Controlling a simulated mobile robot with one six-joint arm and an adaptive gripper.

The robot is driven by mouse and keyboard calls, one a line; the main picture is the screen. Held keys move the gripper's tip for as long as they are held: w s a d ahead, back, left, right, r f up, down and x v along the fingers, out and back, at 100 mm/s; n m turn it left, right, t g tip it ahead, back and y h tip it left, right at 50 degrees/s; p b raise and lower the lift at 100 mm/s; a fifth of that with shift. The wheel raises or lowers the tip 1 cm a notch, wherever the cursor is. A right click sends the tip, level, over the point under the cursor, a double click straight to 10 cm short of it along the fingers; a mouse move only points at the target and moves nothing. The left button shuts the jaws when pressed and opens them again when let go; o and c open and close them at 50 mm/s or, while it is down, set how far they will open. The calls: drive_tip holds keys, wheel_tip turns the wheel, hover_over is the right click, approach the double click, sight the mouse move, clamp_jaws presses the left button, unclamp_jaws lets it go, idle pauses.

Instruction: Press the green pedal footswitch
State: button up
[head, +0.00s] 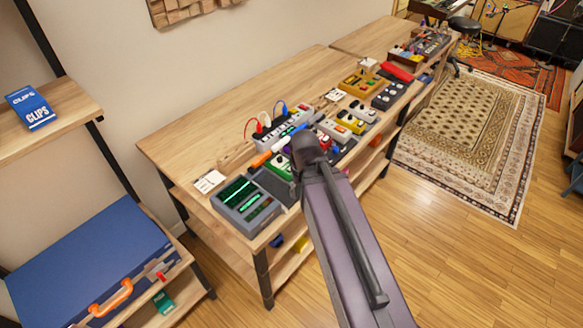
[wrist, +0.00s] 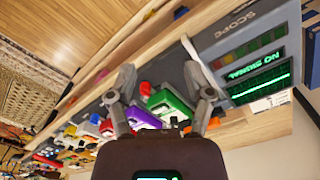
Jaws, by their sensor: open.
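The green pedal footswitch (head: 279,164) sits on the pedalboard at the near end of the wooden bench, just behind the grey scope unit. In the wrist view the green pedal (wrist: 168,103) lies between my two fingers, beside a purple pedal (wrist: 141,117). My gripper (wrist: 157,60) is open and empty, with its fingers spread above the board. In the head view my arm's end covers part of the board right of the green pedal, and the fingers are hidden. I cannot make out whether anything touches the pedal.
The scope unit (head: 248,206) has lit green screens and stands at the bench's near end. Several pedals, cables and a power strip (head: 285,130) crowd the board. Yellow pedals (head: 350,122) stand farther along. A blue case (head: 90,258) lies on the left shelf.

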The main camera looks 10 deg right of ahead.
clamp_jaws()
idle(1.1)
